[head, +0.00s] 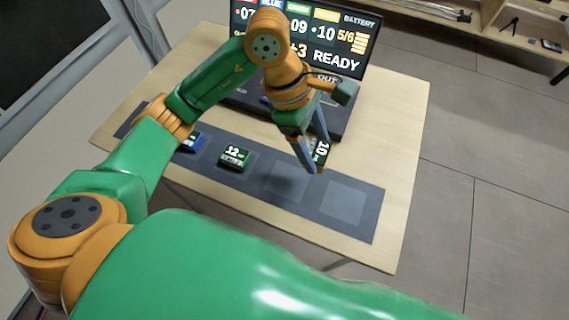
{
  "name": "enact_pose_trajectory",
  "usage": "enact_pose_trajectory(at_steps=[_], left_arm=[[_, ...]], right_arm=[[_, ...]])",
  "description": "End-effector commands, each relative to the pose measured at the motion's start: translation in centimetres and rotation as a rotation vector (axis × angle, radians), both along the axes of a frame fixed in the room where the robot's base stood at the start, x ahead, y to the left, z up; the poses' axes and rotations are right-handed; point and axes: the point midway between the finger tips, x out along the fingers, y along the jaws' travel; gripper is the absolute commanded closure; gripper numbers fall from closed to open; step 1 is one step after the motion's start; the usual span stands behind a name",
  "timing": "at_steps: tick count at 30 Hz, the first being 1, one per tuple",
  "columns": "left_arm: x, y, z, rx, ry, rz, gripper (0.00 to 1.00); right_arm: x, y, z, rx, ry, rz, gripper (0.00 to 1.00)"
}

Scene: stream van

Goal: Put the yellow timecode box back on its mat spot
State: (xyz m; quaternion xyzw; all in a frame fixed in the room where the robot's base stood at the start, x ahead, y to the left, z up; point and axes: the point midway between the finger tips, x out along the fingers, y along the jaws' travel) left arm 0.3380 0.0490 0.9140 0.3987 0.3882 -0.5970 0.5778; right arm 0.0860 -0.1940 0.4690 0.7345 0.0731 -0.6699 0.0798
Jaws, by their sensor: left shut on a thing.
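My left gripper (314,160) is shut on a small box (321,151) with a dark display reading 10. The fingers hide much of this box, and its body colour is hard to tell. It appears held above the table, over the back edge of the long dark mat (310,223). The mat has lighter square spots. One bare spot (285,182), with a shadow on it, is just below the gripper in the picture. Another bare spot (346,204) is at the mat's right end. My right gripper is not in view.
A green box (235,157) reading 12 sits on the mat, with a blue box (189,143) left of it, partly behind my arm. A screen (340,42) reading READY and a dark console (245,106) stand behind. The wooden table (398,130) is clear at right.

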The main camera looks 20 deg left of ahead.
Motion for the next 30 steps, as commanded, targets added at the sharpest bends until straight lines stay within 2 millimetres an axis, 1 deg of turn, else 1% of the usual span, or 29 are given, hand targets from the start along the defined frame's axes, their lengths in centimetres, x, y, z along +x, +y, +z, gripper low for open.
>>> enact_pose_trajectory(at_steps=[1,3,6,10,12,15,22,25,26,27,28,29,30], left_arm=[[-0.7,1.2,-1.0,0.002,0.008,0.004,0.96],[-1.4,2.4,-2.9,0.002,0.008,0.003,0.96],[-2.0,3.6,-4.6,0.002,0.006,0.001,0.96],[-2.6,4.7,-6.2,0.002,0.005,-0.001,0.96],[-2.6,4.6,-7.5,0.0,0.006,-0.003,0.96],[-2.5,4.5,-8.8,-0.001,0.002,-0.002,0.96],[-2.4,4.5,-9.1,0.0,-0.002,-0.004,0.96],[-2.4,4.5,-9.4,0.0,-0.002,-0.004,0.96],[-2.4,4.5,-9.4,0.0,-0.002,-0.004,0.23],[-2.4,4.5,-9.3,0.0,-0.002,-0.004,0.12],[-2.4,4.5,-9.3,0.0,-0.001,-0.004,0.04],[-2.4,4.5,-9.3,0.0,-0.001,-0.004,0.0],[-2.4,4.5,-9.3,0.0,-0.001,-0.004,0.0]], right_arm=[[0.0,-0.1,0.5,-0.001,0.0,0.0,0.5],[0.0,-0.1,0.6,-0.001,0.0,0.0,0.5],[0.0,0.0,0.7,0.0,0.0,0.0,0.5],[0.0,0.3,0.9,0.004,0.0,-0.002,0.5],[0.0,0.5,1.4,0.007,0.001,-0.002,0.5],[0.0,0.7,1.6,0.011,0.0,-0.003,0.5],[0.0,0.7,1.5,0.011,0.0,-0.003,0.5],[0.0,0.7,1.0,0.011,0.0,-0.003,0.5],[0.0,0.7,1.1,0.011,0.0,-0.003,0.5],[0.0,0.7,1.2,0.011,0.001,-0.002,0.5],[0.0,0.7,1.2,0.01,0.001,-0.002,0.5],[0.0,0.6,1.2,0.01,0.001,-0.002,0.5],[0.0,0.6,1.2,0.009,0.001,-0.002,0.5]])
